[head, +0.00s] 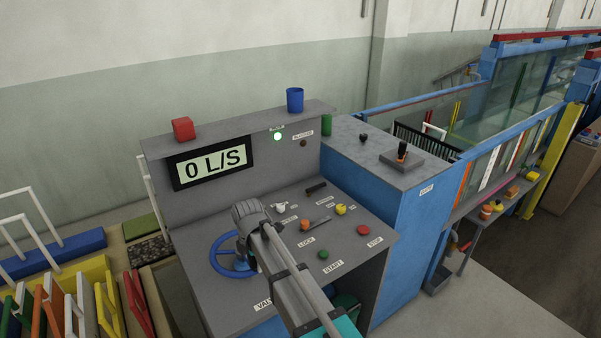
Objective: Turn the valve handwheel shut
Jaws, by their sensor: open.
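The blue valve handwheel (215,250) lies on the grey sloping top of the control console, at its left front. Its left rim shows clearly. My arm comes in from the bottom of the head view, and my gripper (245,264) is at the wheel's right side, pointing down. The gripper is open. The wrist hides part of the wheel's right rim, and I cannot tell whether the fingers touch it. The display (211,163) on the console's upright panel reads "0 L/S". A label starting "VAL" (265,304) is partly covered by my arm.
A green START button (323,254), a red STOP button (363,230), a yellow knob (341,209) and a small lever (318,222) sit right of the wheel. A red block (183,128) and blue cup (295,100) stand on the ledge. A blue cabinet (407,240) adjoins the console.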

